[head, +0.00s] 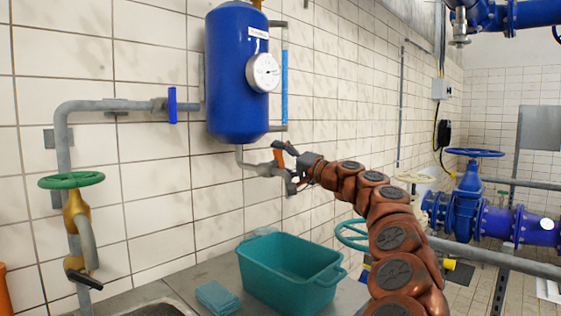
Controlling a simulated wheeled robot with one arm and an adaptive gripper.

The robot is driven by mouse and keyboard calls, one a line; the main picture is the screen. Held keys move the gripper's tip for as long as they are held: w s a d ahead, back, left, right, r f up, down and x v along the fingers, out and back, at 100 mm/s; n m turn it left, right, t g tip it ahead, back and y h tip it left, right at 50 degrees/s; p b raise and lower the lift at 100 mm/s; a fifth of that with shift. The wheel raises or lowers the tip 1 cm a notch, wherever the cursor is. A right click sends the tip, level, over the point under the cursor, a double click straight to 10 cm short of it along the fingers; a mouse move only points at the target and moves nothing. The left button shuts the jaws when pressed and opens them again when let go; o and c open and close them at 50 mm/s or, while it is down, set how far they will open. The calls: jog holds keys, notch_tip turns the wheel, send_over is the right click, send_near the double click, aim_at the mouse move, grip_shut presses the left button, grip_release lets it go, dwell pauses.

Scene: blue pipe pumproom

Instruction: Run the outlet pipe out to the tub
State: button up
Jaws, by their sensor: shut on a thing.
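The blue tank (236,72) hangs on the tiled wall with a round white gauge on its front. A thin grey outlet pipe (250,167) drops from its bottom and bends right. An orange lever-like part (277,157) shows at the pipe's end. My gripper (283,167) is at that end, below and right of the tank, and appears shut on the pipe; its fingers partly hide the exact contact. The teal tub (264,282) stands on the grey surface below my gripper. Its visible inside looks empty.
A folded teal cloth (216,296) lies left of the tub. At the left, a grey wall pipe (66,150) carries a green handwheel (71,180). Blue valve pipework (470,205) stands at the right. The space between pipe and tub is open.

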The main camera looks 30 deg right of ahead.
jog(key=o, duration=1)
jog(key=shift+s, duration=0.1)
jog(key=v, duration=1.2)
